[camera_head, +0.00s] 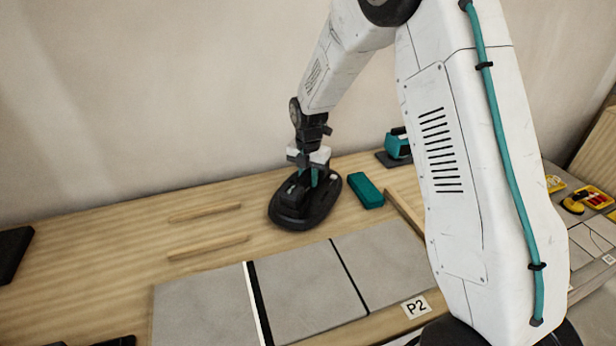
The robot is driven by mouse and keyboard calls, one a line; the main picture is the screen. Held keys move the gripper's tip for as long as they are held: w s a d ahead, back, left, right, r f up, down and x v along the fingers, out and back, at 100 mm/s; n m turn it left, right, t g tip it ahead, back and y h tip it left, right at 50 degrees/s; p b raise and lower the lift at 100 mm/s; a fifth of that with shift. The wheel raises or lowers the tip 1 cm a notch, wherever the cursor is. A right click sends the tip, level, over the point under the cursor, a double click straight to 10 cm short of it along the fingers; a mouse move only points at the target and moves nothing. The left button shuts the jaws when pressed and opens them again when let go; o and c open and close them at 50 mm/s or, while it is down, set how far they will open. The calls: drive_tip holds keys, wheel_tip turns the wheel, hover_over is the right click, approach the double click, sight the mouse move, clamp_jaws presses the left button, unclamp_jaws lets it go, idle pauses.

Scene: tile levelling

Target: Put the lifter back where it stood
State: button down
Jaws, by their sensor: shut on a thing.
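The lifter (290,213) is a black tool with a broad rounded base, on or just above the wooden bench behind the tiles; I cannot tell whether it touches the wood. My gripper (314,177) points down over it and is shut on its upper part. The fingers and the arm's end hide much of the grip. The lifter looks roughly level.
A teal block (366,190) lies close to the lifter's right. Grey tiles (305,290) lie in front, by a P2 label (416,306). Two wooden strips (208,248) lie left. A teal tool (397,146) stands behind right. Yellow items (585,200) sit far right.

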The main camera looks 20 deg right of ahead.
drive_tip(key=shift+f, duration=0.25)
idle(0.5)
drive_tip(key=c, duration=1.2)
unclamp_jaws()
drive_tip(key=shift+o, duration=0.2)
drive_tip(key=shift+r, duration=0.1)
